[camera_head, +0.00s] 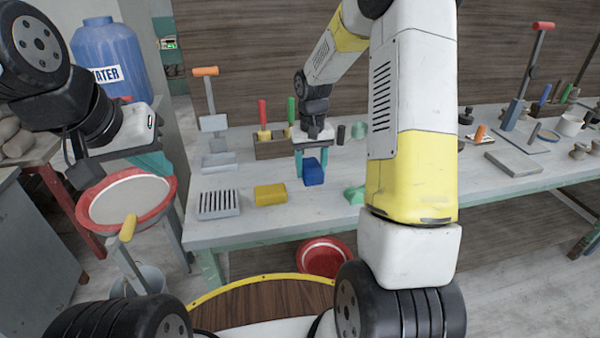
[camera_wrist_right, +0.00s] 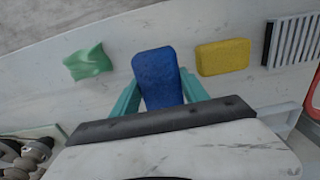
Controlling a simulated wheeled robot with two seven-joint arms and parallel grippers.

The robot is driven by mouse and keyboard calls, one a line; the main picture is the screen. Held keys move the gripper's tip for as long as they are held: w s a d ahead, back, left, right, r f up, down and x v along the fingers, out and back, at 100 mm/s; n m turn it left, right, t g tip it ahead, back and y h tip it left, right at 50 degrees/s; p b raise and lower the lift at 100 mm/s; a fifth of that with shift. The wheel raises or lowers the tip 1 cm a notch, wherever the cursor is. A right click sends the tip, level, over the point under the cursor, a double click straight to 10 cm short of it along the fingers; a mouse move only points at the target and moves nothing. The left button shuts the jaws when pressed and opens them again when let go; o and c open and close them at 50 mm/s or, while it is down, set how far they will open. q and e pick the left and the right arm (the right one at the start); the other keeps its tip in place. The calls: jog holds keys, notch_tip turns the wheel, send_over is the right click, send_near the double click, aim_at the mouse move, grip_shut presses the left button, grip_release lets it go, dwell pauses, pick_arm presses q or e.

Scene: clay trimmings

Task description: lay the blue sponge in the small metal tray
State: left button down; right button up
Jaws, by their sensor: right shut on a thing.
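My right gripper (camera_head: 311,164) is shut on the blue sponge (camera_head: 314,172), with a teal finger on each side. In the right wrist view the blue sponge (camera_wrist_right: 158,78) sits between the fingertips (camera_wrist_right: 157,92). I cannot tell whether it touches the table. A small grey metal piece with dark slots (camera_head: 219,205) lies at the left front of the table. It also shows in the right wrist view (camera_wrist_right: 293,42), at the upper right. It may be the small metal tray; I cannot tell for sure. My left gripper (camera_head: 112,168) is open and empty, above the red-rimmed basin.
A yellow sponge (camera_head: 270,194) lies between the blue sponge and the slotted piece. A green crumpled lump (camera_head: 354,195) lies to the right. A wooden box with tools (camera_head: 270,148) and an orange-handled tool (camera_head: 206,100) stand behind. A red-rimmed basin (camera_head: 170,197) is left of the table.

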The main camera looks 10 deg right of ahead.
aim_at(310, 196)
jog(key=shift+f, duration=3.45)
jog(key=shift+f, duration=0.15)
jog(key=o, duration=1.2)
